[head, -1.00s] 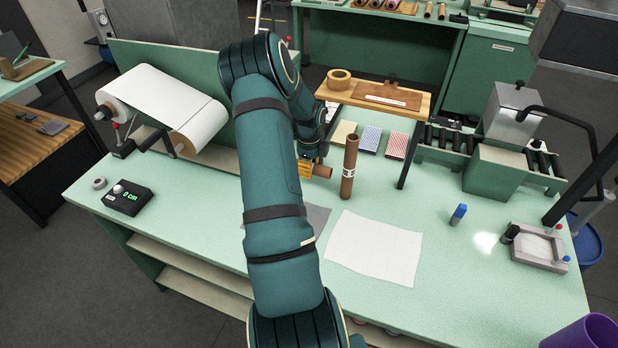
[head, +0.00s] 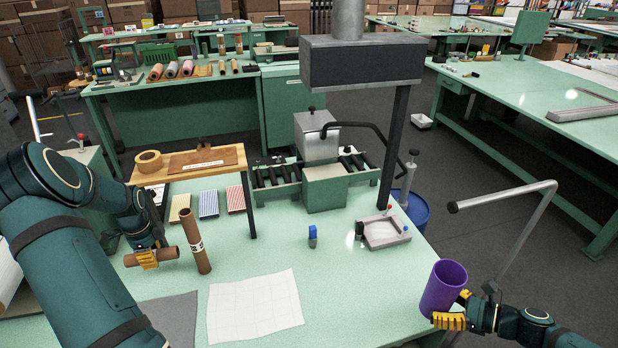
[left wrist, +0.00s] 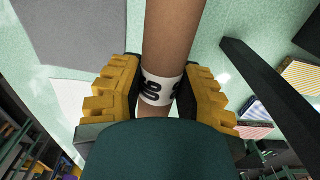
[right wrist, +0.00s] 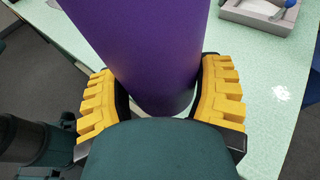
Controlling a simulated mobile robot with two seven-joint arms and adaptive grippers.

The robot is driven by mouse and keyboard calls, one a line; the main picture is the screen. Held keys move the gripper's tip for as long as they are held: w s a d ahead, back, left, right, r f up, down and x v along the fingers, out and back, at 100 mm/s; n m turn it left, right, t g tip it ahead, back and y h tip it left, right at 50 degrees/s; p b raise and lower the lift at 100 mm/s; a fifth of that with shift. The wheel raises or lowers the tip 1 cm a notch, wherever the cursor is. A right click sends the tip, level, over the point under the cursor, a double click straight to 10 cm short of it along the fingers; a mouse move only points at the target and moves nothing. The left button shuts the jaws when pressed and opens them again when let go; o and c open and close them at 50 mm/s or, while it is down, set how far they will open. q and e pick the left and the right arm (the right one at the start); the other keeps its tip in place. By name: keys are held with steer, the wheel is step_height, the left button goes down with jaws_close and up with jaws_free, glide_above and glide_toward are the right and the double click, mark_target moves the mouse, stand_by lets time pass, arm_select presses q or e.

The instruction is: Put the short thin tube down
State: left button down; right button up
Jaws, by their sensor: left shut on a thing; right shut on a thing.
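My left gripper (head: 148,258) is shut on a brown cardboard tube (head: 166,254) that lies level, low over the green table; I cannot tell whether it touches the top. In the left wrist view this tube (left wrist: 173,45) runs between the yellow fingers, with a white label with black marks at the grip. My right gripper (head: 455,311) is shut on a purple cylinder (head: 436,288) at the table's front right edge; the purple cylinder (right wrist: 140,45) also fills the right wrist view.
A white gridded sheet (head: 255,308) and a grey sheet (head: 168,318) lie in front. A wooden shelf (head: 180,168) stands behind the tubes, with sample cards (head: 208,204) below. A blue-capped bottle (head: 312,237) and a grey tray (head: 384,232) are right. The middle is mostly clear.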

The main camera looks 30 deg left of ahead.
arm_select(q)
step_height(320, 180, up, 9)
steer(key=m+t, duration=0.1)
steer(key=m, duration=0.1)
glide_above(186, 279)
steer(key=s+a, duration=0.4)
steer(key=shift+d+y, duration=0.1)
steer(key=shift+y, duration=0.2)
steer(key=w+d+r+m+t, duration=0.15)
steer(key=w+d+r, duration=0.25)
steer(key=r, duration=0.5)
steer(key=shift+m+y, duration=0.4)
steer(key=shift+m, duration=0.15)
steer(key=s+d+x, duration=0.1)
steer(key=s+x, duration=0.1)
steer(key=x, duration=0.7)
steer(key=s+d+f+x, duration=0.1)
steer(key=s+x, duration=0.1)
steer(key=x, duration=0.7)
steer(key=s+d+x, duration=0.1)
steer(key=x, duration=0.8)
steer(key=shift+s+f, duration=0.25)
steer(key=shift+s, duration=0.2)
steer(key=shift+s+d+f, duration=0.1)
steer(key=shift+d+f, duration=0.05)
steer(key=shift+f, duration=0.2)
